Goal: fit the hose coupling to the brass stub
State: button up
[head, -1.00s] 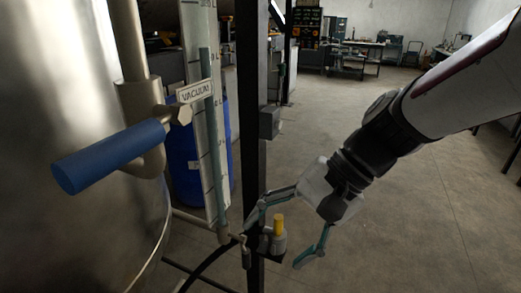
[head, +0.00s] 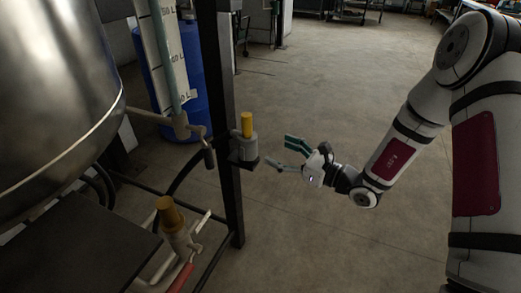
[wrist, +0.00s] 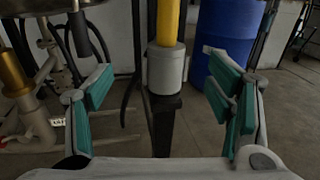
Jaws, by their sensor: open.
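A grey cylinder with a yellow upper part (head: 247,142), which looks like the hose coupling, stands upright on a small dark bracket on the black post. In the wrist view, the coupling (wrist: 166,70) stands ahead between the finger pads, its top cut off by the frame. My gripper (head: 283,152) is open and empty, to the right of the coupling, pointing at it with a gap between. The brass stub (head: 169,213) rises from pipework at lower left in the head view, and its brass tube shows at the wrist view's left edge (wrist: 14,72).
The black post (head: 222,110) stands just beyond the coupling. A large steel tank (head: 55,100) and a dark flat plate (head: 75,250) fill the left. A red-handled lever (head: 178,279) and pipes sit near the stub. A blue drum (head: 185,85) stands behind. The floor at right is open.

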aim_at(247, 138)
jog(key=shift+m+t, duration=0.3)
jog(key=shift+m, duration=0.1)
jog(key=x, duration=0.2)
jog(key=f+b+x, duration=0.1)
jog(key=x, duration=0.2)
jog(key=w+x, duration=0.1)
jog(key=x, duration=0.1)
jog(key=shift+w+f+b, duration=0.1)
jog(key=shift+f+b, duration=0.2)
jog(key=shift+f+b+x, duration=0.15)
jog(key=shift+b+x, duration=0.25)
jog(key=shift+x, duration=1)
jog(key=shift+f+b+x, duration=0.15)
jog(key=shift+b+x, duration=0.25)
jog(key=shift+x, duration=1)
jog(key=shift+r, duration=0.1)
jog(key=c, duration=1.7)
